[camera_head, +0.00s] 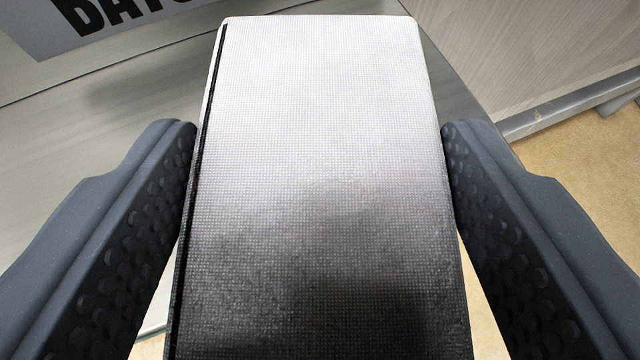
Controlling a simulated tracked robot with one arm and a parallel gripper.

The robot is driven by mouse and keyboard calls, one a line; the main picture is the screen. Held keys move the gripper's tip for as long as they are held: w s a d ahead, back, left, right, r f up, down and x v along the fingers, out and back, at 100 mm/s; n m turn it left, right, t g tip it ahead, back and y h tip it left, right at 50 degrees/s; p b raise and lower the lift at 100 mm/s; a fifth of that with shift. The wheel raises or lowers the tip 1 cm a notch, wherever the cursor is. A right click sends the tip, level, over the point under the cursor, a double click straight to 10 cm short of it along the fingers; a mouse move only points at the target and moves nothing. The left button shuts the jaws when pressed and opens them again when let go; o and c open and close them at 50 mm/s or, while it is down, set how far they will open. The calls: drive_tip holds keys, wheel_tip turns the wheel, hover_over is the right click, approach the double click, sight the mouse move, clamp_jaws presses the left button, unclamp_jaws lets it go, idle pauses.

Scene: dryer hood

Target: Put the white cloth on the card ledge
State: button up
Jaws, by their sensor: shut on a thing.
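The white cloth (320,130) is a flat, folded rectangle with a fine woven texture. It fills the middle of the view, bright at its far end and in dark shadow near me. A dark line runs along its left edge. My gripper (320,150) is shut on the cloth, with one dark padded finger against each side. A grey metallic surface (90,150) lies behind and below the cloth; I cannot tell whether it is the card ledge. I cannot tell whether the cloth touches this surface. The cloth hides what is directly beneath it.
A grey label with large black letters (110,20) is at the top left, partly cut off. A pale wood-grain panel (540,50) with a metal strip (570,108) along its bottom stands at the upper right. Tan floor (580,165) shows at the right.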

drive_tip(key=o, duration=1.3)
drive_tip(key=shift+o, duration=0.2)
drive_tip(key=p+v, duration=0.3)
drive_tip(key=v, duration=0.9)
drive_tip(key=shift+p, duration=0.3)
